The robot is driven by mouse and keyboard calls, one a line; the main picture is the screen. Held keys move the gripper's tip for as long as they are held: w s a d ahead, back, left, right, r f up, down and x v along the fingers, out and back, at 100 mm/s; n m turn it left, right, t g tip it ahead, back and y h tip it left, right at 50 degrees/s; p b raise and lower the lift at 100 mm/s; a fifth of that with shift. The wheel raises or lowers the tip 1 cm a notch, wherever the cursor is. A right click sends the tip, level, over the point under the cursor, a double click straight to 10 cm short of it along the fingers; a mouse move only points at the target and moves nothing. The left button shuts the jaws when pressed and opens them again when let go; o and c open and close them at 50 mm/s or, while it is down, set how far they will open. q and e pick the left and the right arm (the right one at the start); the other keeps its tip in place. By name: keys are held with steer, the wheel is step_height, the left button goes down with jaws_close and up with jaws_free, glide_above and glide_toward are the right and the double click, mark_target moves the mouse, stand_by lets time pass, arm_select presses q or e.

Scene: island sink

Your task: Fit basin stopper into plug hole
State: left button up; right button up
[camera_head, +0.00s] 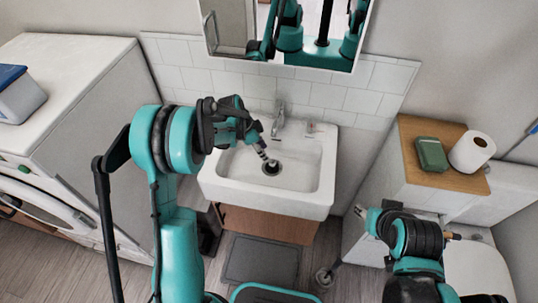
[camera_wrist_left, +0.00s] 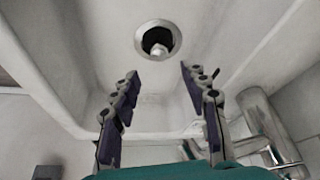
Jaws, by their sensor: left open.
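The white basin (camera_head: 310,185) has a metal-rimmed plug hole (camera_head: 271,169), which the left wrist view also shows (camera_wrist_left: 141,52). Inside its dark opening is a small pale knob, seemingly the stopper (camera_wrist_left: 158,47). I cannot tell whether it is seated or tilted. My left gripper (camera_head: 264,154) is over the basin, just behind the hole and apart from it. In the left wrist view its two dark fingers (camera_wrist_left: 158,74) are spread with nothing between them. My right gripper (camera_head: 363,212) hangs low at the right, its jaws unclear.
A chrome tap (camera_head: 279,118) stands at the basin's back edge. A mirror (camera_head: 285,30) hangs above. A washing machine (camera_head: 75,105) is at the left. A wooden shelf (camera_head: 415,170) at the right holds a green box (camera_head: 431,154) and a paper roll (camera_head: 470,152).

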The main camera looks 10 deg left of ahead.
arm_select(q)
steer(key=s+r+n+t+y, duration=0.2)
steer(key=s+r+n, duration=0.4)
steer(key=s+r, duration=0.8)
steer(key=s+a+r+n+t+y, duration=0.2)
steer(key=s+n, duration=0.5)
steer(key=s, duration=0.5)
steer(key=shift+r+t, duration=0.55)
steer(key=shift+t, duration=0.15)
stand_by(0.5)
